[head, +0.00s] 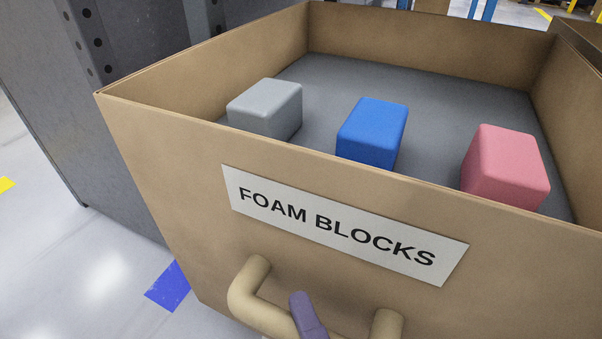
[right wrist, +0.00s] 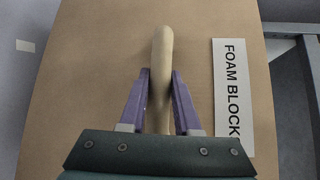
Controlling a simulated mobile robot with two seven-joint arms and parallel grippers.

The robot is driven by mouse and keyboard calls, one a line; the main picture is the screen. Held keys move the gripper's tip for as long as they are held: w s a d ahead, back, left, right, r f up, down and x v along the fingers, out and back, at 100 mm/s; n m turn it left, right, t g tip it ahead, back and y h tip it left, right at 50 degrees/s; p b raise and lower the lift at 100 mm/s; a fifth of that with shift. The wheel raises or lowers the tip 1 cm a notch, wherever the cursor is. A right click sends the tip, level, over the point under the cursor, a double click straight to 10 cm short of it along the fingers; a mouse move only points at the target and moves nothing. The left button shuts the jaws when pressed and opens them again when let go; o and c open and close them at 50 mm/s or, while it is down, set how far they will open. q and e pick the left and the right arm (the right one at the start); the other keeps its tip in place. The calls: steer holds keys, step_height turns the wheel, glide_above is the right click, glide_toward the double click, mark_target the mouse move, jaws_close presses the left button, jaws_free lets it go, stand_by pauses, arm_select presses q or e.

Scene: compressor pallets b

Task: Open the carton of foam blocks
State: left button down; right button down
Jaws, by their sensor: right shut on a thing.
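The brown carton (head: 190,150) has an open top and a white label reading "FOAM BLOCKS" (head: 340,228) on its front. A grey block (head: 265,108), a blue block (head: 372,132) and a pink block (head: 506,166) lie inside on a grey floor. A tan bar handle (head: 250,285) sits below the label. My right gripper (head: 308,315) is at the handle; only a purple finger shows in the head view. In the right wrist view my right gripper (right wrist: 161,78) is shut on the handle (right wrist: 162,48), one finger on each side. My left gripper is not in view.
A dark grey metal frame with holes (head: 95,60) stands left of the carton, close to its side wall. The floor at left is clear, with blue (head: 168,287) and yellow (head: 6,185) markings. Another brown box edge (head: 580,38) shows at upper right.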

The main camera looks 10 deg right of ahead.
steer(key=s+a, duration=0.2)
steer(key=shift+s+r, duration=0.15)
steer(key=shift+s, duration=0.25)
steer(key=c, duration=1)
jaws_free()
steer(key=o, duration=0.4)
